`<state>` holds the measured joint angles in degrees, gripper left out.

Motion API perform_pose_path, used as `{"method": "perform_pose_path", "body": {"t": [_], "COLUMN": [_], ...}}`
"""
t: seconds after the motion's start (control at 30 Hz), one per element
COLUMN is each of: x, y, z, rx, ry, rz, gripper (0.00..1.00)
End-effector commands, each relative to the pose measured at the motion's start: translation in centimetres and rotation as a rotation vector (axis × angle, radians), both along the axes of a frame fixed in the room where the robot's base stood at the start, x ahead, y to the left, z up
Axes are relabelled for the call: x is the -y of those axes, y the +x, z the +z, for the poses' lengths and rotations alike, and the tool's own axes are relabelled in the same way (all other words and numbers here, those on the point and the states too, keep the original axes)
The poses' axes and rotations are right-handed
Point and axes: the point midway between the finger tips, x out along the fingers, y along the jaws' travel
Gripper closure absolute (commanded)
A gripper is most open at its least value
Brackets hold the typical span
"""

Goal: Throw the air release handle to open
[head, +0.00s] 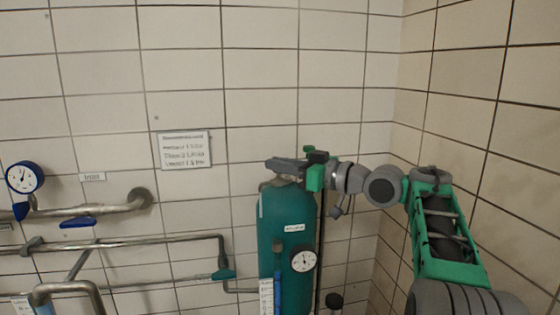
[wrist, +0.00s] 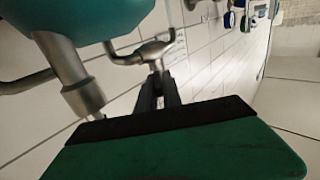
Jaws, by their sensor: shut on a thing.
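My gripper (head: 285,168) is at the top of a teal tank (head: 285,240), reaching in from the right. In the wrist view its dark fingers (wrist: 158,92) are close together on a grey metal T-shaped handle (wrist: 154,50), which I take to be the air release handle. The fingers cover part of the handle, and its turn angle is hard to judge. In the head view the handle is mostly hidden behind my gripper. The tank also shows at the upper left of the wrist view (wrist: 85,14). A white label (head: 294,228) on the tank is too small to read.
A pressure gauge (head: 303,258) sits on the tank front. A metal pipe stub (wrist: 75,75) stands close to my gripper in the wrist view. Pipes (head: 130,243) with blue levers and a blue gauge (head: 24,177) run along the left wall. The tiled corner is close on the right.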

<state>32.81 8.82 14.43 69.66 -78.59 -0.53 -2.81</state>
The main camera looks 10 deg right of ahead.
Motion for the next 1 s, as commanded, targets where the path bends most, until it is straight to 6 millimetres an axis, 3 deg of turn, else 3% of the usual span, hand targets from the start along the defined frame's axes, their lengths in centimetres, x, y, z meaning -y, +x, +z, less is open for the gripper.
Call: {"method": "perform_pose_path", "body": {"t": [0.33, 0.37, 0.63, 1.0], "x": [-0.05, -0.05, -0.04, 0.21], "y": [0.01, 0.01, 0.01, -0.20], "z": [0.09, 0.09, 0.06, 0.07], "rx": [0.002, 0.002, 0.001, 0.001], "ry": [0.001, 0.001, 0.000, 0.000], "rz": [0.003, 0.003, 0.003, 0.007], "gripper": [1.00, 0.89, 0.68, 0.68]}}
